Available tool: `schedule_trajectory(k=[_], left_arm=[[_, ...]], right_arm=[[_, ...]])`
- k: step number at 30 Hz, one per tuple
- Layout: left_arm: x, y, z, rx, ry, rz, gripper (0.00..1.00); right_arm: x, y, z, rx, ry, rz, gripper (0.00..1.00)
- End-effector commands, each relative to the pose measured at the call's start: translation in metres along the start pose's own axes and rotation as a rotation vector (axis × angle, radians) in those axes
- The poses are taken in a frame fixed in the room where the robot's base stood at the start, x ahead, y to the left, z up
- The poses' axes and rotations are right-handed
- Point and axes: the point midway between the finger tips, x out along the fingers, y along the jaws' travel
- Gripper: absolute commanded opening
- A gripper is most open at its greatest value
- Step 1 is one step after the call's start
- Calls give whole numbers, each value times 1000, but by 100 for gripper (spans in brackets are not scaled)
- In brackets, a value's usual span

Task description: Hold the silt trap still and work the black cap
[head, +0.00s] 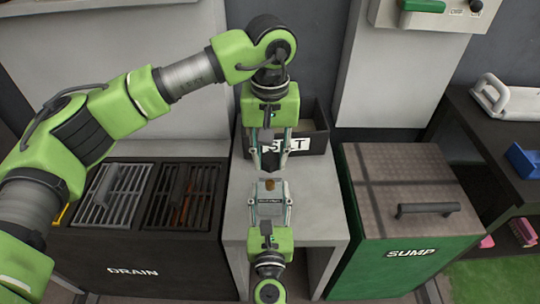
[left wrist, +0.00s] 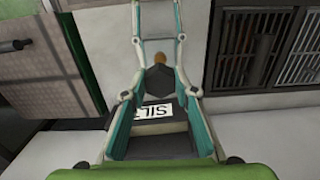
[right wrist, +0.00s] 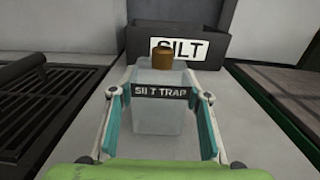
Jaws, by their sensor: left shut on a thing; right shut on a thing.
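The silt trap (right wrist: 158,115) is a clear, boxy container with a dark label band and a bare brown neck (right wrist: 177,57) on top. It stands upright on the grey stand (head: 240,205). My right gripper (head: 269,205) is shut on its sides from the front. My left gripper (head: 270,168) points down above the trap and is shut on the black cap (left wrist: 158,80), a dark faceted piece. In the head view the cap appears apart from the neck, above and behind it. The cap is out of the right wrist view.
A black box marked SILT (head: 316,137) stands at the back of the stand. The dark DRAIN unit (head: 140,255) with grates is on the left. The green SUMP box (head: 375,255) with a brown handled lid is on the right. A dark shelf (head: 470,130) stands far right.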

Motion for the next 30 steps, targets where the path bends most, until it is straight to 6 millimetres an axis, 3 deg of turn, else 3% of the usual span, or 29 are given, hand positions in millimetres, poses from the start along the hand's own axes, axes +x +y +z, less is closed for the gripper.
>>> schedule_trajectory(k=[8, 22, 30], left_arm=[[3, 0, 0, 0, 0, 0, 9], [34, 0, 0, -2, 0, 0, 9], [38, 0, 0, -2, 2, 0, 9]], right_arm=[[0, 0, 0, -1, 1, 0, 5], [0, 0, -1, -1, 1, 0, 5], [0, 0, -1, -1, 1, 0, 5]])
